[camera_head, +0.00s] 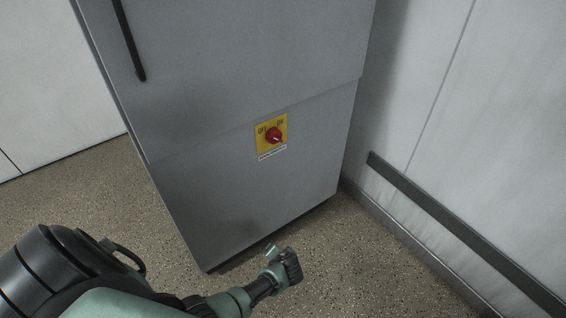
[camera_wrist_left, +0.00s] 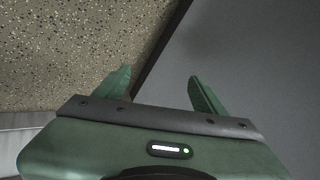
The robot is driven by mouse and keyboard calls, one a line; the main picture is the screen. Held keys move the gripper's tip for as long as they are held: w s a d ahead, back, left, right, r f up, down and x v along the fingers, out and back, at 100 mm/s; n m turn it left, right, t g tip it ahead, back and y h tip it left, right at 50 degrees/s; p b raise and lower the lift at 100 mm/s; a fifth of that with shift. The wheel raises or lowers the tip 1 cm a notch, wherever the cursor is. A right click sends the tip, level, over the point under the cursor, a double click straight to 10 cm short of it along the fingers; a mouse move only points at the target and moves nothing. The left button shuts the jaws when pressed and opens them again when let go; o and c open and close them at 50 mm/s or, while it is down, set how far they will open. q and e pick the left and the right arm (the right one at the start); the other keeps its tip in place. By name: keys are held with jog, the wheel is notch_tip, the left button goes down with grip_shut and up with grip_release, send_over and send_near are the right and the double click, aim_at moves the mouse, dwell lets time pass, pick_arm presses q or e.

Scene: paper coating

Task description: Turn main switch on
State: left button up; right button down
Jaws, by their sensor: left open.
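The main switch (camera_head: 274,135) is a red rotary knob on a yellow plate, with a white label strip under it, on the front of a grey cabinet (camera_head: 215,195). Small marks stand at the plate's upper left and upper right; the knob's exact setting is too small to tell. My left gripper (camera_head: 285,258) is below the switch, near the cabinet's lower edge, apart from the knob. In the left wrist view its two green fingers (camera_wrist_left: 160,88) are spread and empty, with floor and the grey cabinet face beyond. My right gripper is not in view.
A black vertical handle (camera_head: 131,45) is on the cabinet's upper left. A white wall with a dark rail (camera_head: 460,228) stands to the right. Speckled floor (camera_head: 370,275) is clear in front of the cabinet.

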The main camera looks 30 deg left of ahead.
pick_arm(q)
jog(key=w+a+r+n+t+y+b, duration=0.1)
jog(key=w+r+y+b, duration=0.15)
jog(key=w, duration=0.65)
jog(key=n+t+y+b, duration=0.2)
jog(key=n+y+b, duration=0.7)
jog(key=n+b, duration=0.3)
send_near(278, 141)
jog(key=a+m, duration=0.1)
jog(key=a, duration=0.1)
jog(key=x, duration=0.3)
jog(key=b+x, duration=0.1)
jog(key=x, duration=0.2)
jog(key=shift+w+r, duration=0.15)
jog(key=shift+w, duration=0.3)
jog(key=shift+x, duration=0.75)
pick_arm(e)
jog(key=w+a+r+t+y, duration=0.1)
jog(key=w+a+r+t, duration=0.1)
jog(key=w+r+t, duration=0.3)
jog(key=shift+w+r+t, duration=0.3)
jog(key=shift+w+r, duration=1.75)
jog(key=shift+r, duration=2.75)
pick_arm(q)
jog(key=c, duration=1.4)
jog(key=shift+o, duration=0.2)
jog(key=shift+h, duration=0.25)
